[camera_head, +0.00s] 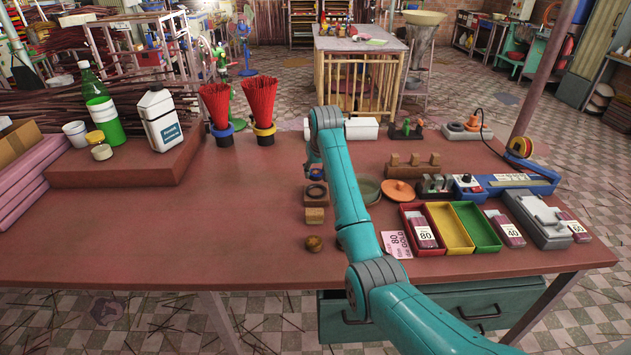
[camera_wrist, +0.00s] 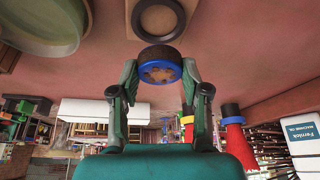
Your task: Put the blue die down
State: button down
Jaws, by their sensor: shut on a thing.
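The blue die (camera_wrist: 160,67) is a round dark disc with a blue rim and a speckled brown face. In the wrist view it sits between the two fingertips of my gripper (camera_wrist: 161,78), which is shut on it. In the head view a small blue part of the die (camera_head: 317,172) shows beside my teal arm, above the table (camera_head: 200,235). A dark ring (camera_head: 316,190) on a wooden block lies just in front of it; the ring also shows in the wrist view (camera_wrist: 158,18), apart from the die. Most of my gripper is hidden by my arm in the head view.
A wooden block (camera_head: 314,215) and a brown ball (camera_head: 314,243) lie nearer the front edge. A green dish (camera_head: 367,190), terracotta lid (camera_head: 398,191) and wooden rack (camera_head: 412,167) are to the right. Bundled red sticks (camera_head: 263,100) stand back left. The table's left front is clear.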

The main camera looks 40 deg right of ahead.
aim_at(317, 180)
jog(key=shift+f, duration=1.9)
jog(key=shift+f, duration=0.1)
jog(key=shift+f, duration=0.3)
jog(key=shift+f, duration=0.2)
jog(key=c, duration=0.6)
grip_release()
jog(key=shift+o, duration=0.2)
